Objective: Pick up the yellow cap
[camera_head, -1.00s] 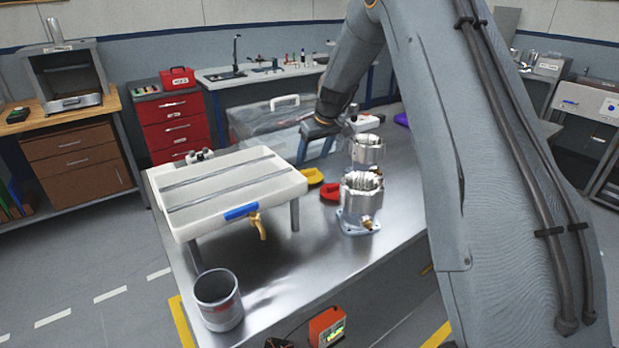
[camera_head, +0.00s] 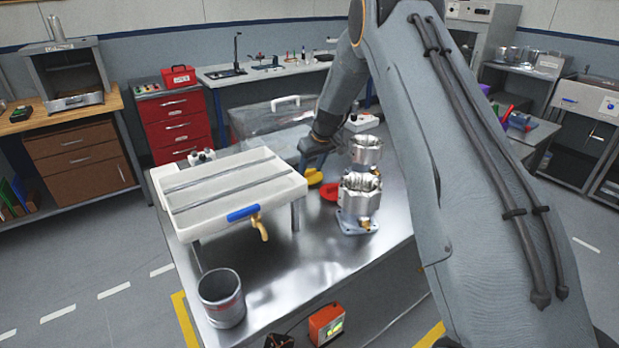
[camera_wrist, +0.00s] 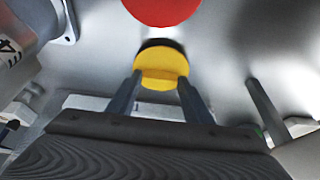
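The yellow cap (camera_head: 314,177) lies on the metal table between the white tray and the silver housings. In the wrist view the yellow cap (camera_wrist: 162,64) is round with a raised bar on top. My gripper (camera_head: 313,163) is down over the cap and partly hides it in the head view. In the wrist view the two fingers of my gripper (camera_wrist: 160,76) are apart, with their tips at the left and right of the cap's near part. I cannot tell whether they touch it. Nothing shows as lifted.
A red cap (camera_head: 329,191) lies just beyond the yellow one in the wrist view (camera_wrist: 165,9). Silver housings stand close by, one nearer (camera_head: 358,203) and one farther (camera_head: 366,151). A white tray (camera_head: 272,198) on legs stands left. A grey cup (camera_head: 222,300) is at the front left.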

